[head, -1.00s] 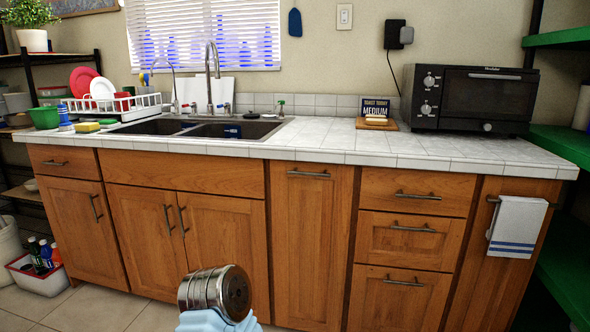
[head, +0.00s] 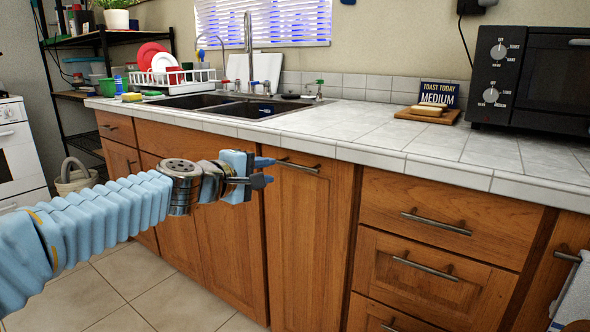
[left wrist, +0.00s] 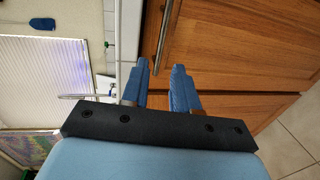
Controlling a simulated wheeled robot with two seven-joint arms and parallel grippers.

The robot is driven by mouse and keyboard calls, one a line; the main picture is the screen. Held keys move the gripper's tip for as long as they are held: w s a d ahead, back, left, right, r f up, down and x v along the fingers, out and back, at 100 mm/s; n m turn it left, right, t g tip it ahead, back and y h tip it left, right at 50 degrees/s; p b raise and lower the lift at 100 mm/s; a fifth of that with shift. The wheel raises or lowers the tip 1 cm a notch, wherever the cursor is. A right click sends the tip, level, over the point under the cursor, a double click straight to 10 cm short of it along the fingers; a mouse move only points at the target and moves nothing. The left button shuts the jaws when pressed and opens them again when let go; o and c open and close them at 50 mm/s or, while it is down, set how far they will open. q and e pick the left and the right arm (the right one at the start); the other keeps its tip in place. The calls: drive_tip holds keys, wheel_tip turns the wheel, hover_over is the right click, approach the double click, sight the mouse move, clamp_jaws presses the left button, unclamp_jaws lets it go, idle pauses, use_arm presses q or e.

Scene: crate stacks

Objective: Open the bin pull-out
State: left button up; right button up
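The bin pull-out (head: 300,235) is a tall, narrow wooden front under the counter, between the sink doors and the drawers. It is closed flush with its neighbours. Its horizontal metal bar handle (head: 298,166) is near the top; it also shows in the left wrist view (left wrist: 162,38). My left gripper (head: 268,171) is just left of the handle in the head view. In the left wrist view, its blue fingers (left wrist: 160,83) are apart with nothing between them, and the handle lies ahead, roughly in line with the gap. My right gripper is not in view.
The tiled counter (head: 330,125) overhangs just above the handle. Drawers (head: 440,225) with bar handles are to the right, and a towel (head: 575,295) hangs at the far right. A toaster oven (head: 540,75) stands on the counter. The tiled floor is clear at lower left.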

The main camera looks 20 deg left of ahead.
sight(294, 166)
use_arm(q)
drive_tip(key=p+x, duration=0.1)
drive_tip(key=x, duration=1.1)
drive_tip(key=shift+f, duration=0.15)
clamp_jaws()
